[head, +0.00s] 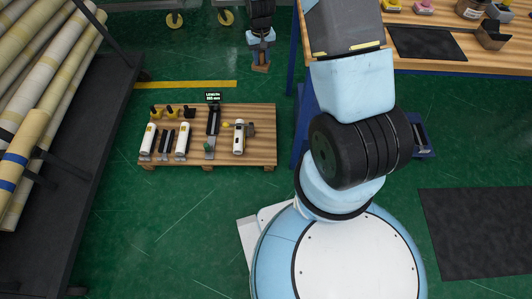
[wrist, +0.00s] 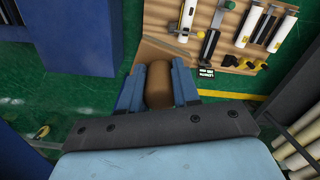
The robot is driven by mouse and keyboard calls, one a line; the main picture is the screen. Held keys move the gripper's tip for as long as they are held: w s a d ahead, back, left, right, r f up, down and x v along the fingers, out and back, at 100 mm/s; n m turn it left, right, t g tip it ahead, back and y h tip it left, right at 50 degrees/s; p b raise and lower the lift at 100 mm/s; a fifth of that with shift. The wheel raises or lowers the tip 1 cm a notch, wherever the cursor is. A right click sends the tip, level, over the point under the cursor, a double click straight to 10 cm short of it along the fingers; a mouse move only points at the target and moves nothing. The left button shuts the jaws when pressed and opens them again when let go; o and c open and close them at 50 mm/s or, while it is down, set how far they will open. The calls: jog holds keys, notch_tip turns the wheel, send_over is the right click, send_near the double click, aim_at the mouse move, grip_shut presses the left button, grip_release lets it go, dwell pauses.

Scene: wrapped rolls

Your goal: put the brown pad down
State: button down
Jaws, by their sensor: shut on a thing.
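My gripper (head: 261,43) is shut on the brown pad (head: 261,67) and shows near the top middle of the head view, over the green floor. In the wrist view, the two blue fingers of my gripper (wrist: 158,88) sit either side of a rounded brown part of the pad (wrist: 158,84). A flatter brown part spreads out beyond the fingertips. The fingers hide some of the pad. Its height above the floor is hard to tell.
A low wooden pallet (head: 263,150) with several tools lies left of and nearer than my gripper. A workbench (head: 440,55) stands at the right, with a blue leg close by. A rack (head: 85,150) of wrapped rolls is at the left. A dark mat (head: 475,230) lies right.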

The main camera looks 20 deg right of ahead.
notch_tip(320, 180, down, 14)
jog(key=s+n, duration=0.1)
jog(key=s+f+n, duration=0.1)
jog(key=s+f, duration=0.5)
jog(key=f, duration=0.5)
jog(key=s+f, duration=0.6)
jog(key=f, duration=0.5)
jog(key=s+f+n, duration=0.1)
jog(key=s+f, duration=0.5)
jog(key=f, duration=0.5)
jog(key=w+f, duration=0.3)
jog(key=w, duration=0.1)
jog(key=w+f, duration=0.3)
jog(key=w, duration=0.2)
jog(key=w+f, duration=0.3)
jog(key=w, duration=0.2)
jog(key=shift+a+f, duration=0.1)
jog(key=shift+f, duration=1.85)
